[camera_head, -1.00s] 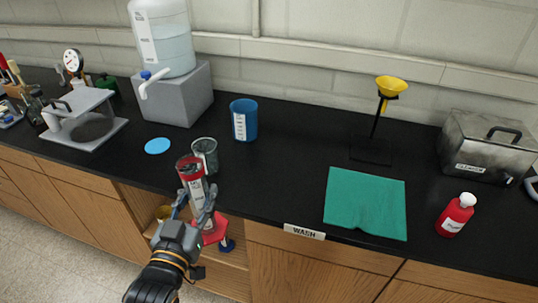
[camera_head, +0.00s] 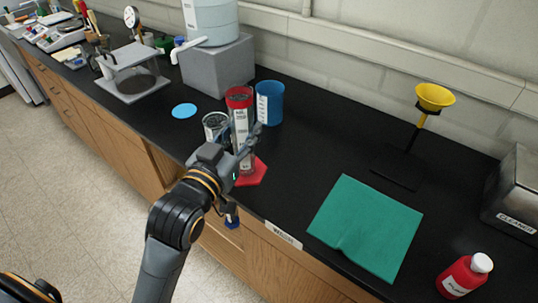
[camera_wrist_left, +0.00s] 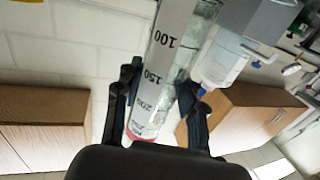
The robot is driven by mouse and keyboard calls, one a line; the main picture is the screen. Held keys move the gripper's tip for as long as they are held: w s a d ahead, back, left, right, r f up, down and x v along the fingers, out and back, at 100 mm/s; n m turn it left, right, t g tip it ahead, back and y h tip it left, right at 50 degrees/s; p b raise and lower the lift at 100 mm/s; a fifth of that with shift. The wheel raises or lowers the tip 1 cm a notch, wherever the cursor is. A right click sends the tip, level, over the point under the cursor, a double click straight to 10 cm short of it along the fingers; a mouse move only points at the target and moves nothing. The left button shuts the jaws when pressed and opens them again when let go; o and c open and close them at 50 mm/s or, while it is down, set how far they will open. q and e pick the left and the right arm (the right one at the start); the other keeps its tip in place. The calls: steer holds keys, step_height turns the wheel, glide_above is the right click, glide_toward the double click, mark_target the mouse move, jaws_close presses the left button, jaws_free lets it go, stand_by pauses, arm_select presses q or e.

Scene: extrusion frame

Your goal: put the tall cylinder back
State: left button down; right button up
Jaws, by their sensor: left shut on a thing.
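The tall cylinder (camera_head: 240,107) is clear, with white printed labels, a red collar at the top and a red six-sided base (camera_head: 254,173). It stands nearly upright in my left gripper (camera_head: 242,143), over the front part of the black counter. I cannot tell whether its base touches the counter. My left gripper is shut around its middle. In the left wrist view the cylinder (camera_wrist_left: 165,70) shows its scale marks 100, 150 and 200 between the two fingers (camera_wrist_left: 158,105). My right gripper is not in view.
A glass beaker (camera_head: 212,120) and a blue beaker (camera_head: 272,103) stand close to the cylinder. A blue disc (camera_head: 184,110) lies left. A green cloth (camera_head: 365,228), yellow funnel (camera_head: 434,97) on a stand and red bottle (camera_head: 463,278) are right. Bare counter (camera_head: 310,150) lies between.

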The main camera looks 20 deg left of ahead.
arm_select(q)
steer(key=shift+w+d+f+b, duration=0.15)
steer(key=shift+w+f+b, duration=0.1)
steer(key=shift+w, duration=0.15)
steer(key=shift+w+d+f+b, duration=0.1)
steer(key=shift+w+d+f, duration=0.1)
steer(key=shift+w, duration=0.15)
steer(key=w+d+f+p, duration=0.2)
steer(key=w+f+p, duration=0.1)
steer(key=w+f, duration=0.5)
steer(key=shift+w+f, duration=0.4)
steer(key=shift+f, duration=0.9)
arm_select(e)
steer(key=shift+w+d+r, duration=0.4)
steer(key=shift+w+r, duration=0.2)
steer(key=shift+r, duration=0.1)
arm_select(q)
steer(key=c, duration=0.8)
jaws_free()
steer(key=shift+f, duration=0.1)
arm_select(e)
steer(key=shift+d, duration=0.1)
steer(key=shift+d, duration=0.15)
